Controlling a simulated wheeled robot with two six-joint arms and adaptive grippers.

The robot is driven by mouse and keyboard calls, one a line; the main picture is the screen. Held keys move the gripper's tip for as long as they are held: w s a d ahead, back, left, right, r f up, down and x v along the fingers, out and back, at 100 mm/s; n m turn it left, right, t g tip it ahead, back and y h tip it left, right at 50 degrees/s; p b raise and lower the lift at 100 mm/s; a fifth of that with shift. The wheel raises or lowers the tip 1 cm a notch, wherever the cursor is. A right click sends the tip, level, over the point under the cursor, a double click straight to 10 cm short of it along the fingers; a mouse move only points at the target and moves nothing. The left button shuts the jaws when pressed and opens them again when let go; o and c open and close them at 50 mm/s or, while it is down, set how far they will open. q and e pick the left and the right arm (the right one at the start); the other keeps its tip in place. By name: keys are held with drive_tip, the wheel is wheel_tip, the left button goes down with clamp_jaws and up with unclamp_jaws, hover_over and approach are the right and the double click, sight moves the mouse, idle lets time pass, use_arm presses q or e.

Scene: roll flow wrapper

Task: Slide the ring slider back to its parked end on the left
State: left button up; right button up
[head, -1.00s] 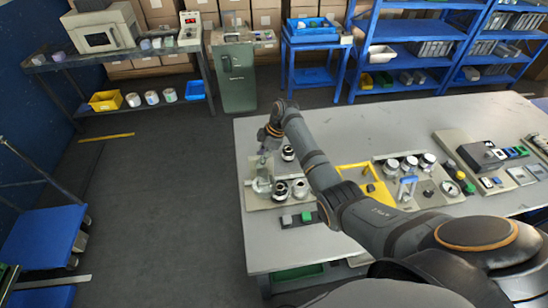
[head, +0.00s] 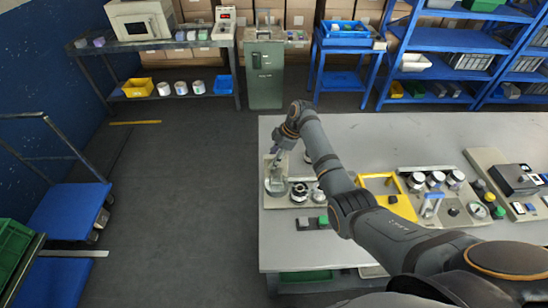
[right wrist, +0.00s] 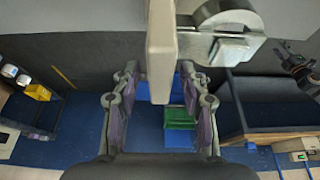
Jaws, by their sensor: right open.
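My right gripper (head: 279,154) is at the left end of the grey table, above the beige board (head: 267,168) that carries a silver metal fixture (head: 275,186). In the right wrist view the two fingers of my right gripper (right wrist: 160,112) stand wide apart. The beige board's edge (right wrist: 160,50) reaches into view between them, with no finger visibly touching it. A metal block with a round part (right wrist: 226,40) sits beside the board, right of the fingers. I cannot tell which part is the ring slider. My left gripper is not in view.
Dark round rollers (head: 299,192) stand on the board just right of the fixture. A small block with a green button (head: 323,221) lies in front. A yellow frame (head: 398,203) and other panels fill the table further right. Open floor lies left of the table.

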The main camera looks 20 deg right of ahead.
drive_tip(key=shift+d, duration=0.1)
drive_tip(key=shift+d+r, duration=0.15)
drive_tip(key=shift+r, duration=0.05)
drive_tip(key=v, duration=1.1)
drive_tip(key=shift+r, duration=0.3)
drive_tip(key=shift+f, duration=0.1)
